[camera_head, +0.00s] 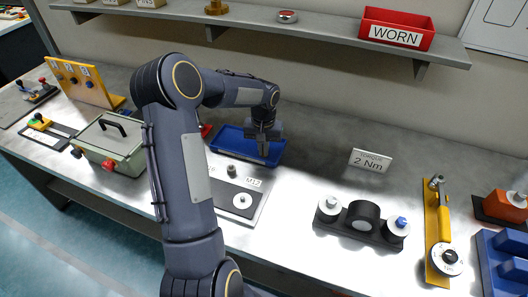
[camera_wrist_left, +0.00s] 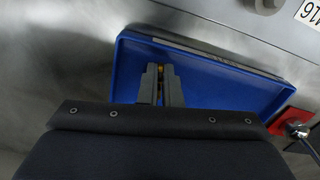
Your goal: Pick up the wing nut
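My left gripper (camera_head: 263,149) points down over the right part of the blue tray (camera_head: 226,143), which also shows in the left wrist view (camera_wrist_left: 215,93). In the left wrist view the two fingers (camera_wrist_left: 161,75) are close together with a narrow gap. A small yellow thing (camera_wrist_left: 161,70), perhaps the wing nut, shows in the gap at the fingertips; most of it is hidden. I cannot tell whether the fingers press on it. The rest of the visible tray floor looks empty. My right gripper is not in view.
A grey plate (camera_head: 257,204) with a post and a white disc lies in front of the tray. A "2 Nm" sign (camera_head: 370,161), a black fixture (camera_head: 362,217) and a yellow torque tool (camera_head: 437,230) stand to the right. A shelf with a red WORN bin (camera_head: 396,30) runs behind.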

